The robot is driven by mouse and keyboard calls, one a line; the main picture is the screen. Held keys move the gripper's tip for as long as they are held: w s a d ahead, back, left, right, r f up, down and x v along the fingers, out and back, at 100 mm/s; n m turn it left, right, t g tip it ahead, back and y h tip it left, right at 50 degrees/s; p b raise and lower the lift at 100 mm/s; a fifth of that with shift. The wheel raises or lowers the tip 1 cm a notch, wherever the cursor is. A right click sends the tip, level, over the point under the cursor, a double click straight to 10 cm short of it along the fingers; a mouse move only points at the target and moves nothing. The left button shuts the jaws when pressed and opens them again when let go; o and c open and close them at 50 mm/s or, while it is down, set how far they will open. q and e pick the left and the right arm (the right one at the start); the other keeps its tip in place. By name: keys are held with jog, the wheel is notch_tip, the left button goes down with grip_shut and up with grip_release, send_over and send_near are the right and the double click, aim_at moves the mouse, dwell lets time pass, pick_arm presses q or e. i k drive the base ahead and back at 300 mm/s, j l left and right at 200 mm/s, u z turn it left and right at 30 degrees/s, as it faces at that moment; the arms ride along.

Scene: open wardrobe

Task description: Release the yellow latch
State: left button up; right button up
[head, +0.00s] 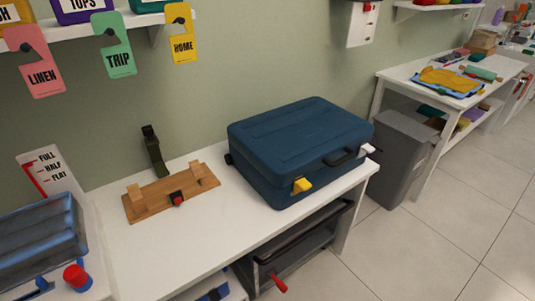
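A dark blue hard suitcase (298,148) lies flat and closed on a white table (160,262). The yellow latch (301,186) sits on its front face, left of the black handle (342,159). The latch sticks out from the case a little; I cannot tell its exact position. A white latch (367,150) is on the same face, right of the handle. Neither of my grippers shows in the head view.
A wooden stand (171,190) with a black-and-red clamp is left of the suitcase, with a dark green strap (155,150) behind it. A blue-grey case (40,240) sits far left. A grey bin (403,157) stands right of the table. The tabletop before the suitcase is narrow and clear.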

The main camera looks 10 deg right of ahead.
aim_at(302, 185)
jog(key=l+u, duration=1.05)
jog(key=l, duration=0.15)
jog(key=k+l+u, duration=0.1)
jog(key=l, duration=0.35)
jog(key=k+l+u, duration=0.1)
jog(key=l, duration=0.3)
jog(key=k+l+u, duration=0.1)
jog(key=l, duration=0.3)
jog(key=k+l, duration=0.25)
jog(key=l, duration=0.15)
jog(key=k+l+u, duration=0.15)
jog(key=l, duration=0.25)
jog(key=k+l+u, duration=0.1)
jog(key=l, duration=0.3)
jog(key=k+l+u, duration=0.1)
jog(key=k+l, duration=0.35)
jog(key=l, duration=0.15)
jog(key=k+l, duration=0.15)
jog(key=l, duration=0.2)
jog(key=k+l, duration=0.15)
jog(key=l, duration=0.15)
jog(key=k+l, duration=0.2)
jog(key=l, duration=0.15)
